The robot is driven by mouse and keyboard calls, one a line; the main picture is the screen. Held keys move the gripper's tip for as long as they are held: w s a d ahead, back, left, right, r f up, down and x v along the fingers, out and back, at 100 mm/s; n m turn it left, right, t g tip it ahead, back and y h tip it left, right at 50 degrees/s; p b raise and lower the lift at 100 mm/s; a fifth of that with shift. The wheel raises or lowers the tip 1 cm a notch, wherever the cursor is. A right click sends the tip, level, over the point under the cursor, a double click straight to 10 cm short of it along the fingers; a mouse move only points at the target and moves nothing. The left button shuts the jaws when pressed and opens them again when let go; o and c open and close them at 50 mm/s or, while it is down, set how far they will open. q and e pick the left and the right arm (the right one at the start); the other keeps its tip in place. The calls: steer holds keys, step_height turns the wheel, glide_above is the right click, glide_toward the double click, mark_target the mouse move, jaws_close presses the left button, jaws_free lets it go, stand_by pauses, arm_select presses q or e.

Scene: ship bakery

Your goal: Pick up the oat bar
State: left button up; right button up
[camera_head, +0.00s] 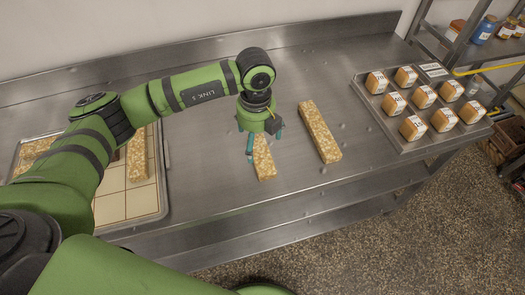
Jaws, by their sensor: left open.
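An oat bar (263,163), golden and grainy, lies on the steel counter directly below my left gripper (264,150). The gripper points down over its far end, and its fingers are open, one on each side of the bar. The far part of this bar is hidden by the gripper. A second, longer-looking oat bar (320,132) lies just to the right, apart from the gripper. Another bar (137,155) is on the tray at left, partly behind my arm. My right gripper does not show.
A pale gridded tray (126,207) is at the left, partly covered by my left arm. A metal tray (405,147) with several labelled packages stands at the right. A rack with jars (484,29) is at the upper right. Counter between the bars and right tray is clear.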

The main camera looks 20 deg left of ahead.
mark_target(258, 154)
arm_select(q)
steer(key=shift+s+f, duration=0.1)
steer(key=shift+f, duration=0.25)
steer(key=f+p, duration=0.1)
steer(key=f, duration=0.2)
steer(key=f+p, duration=0.1)
steer(key=shift+w+f+p, duration=0.3)
steer(key=shift+p, duration=0.05)
steer(key=shift+f, duration=0.45)
steer(key=c, duration=1.3)
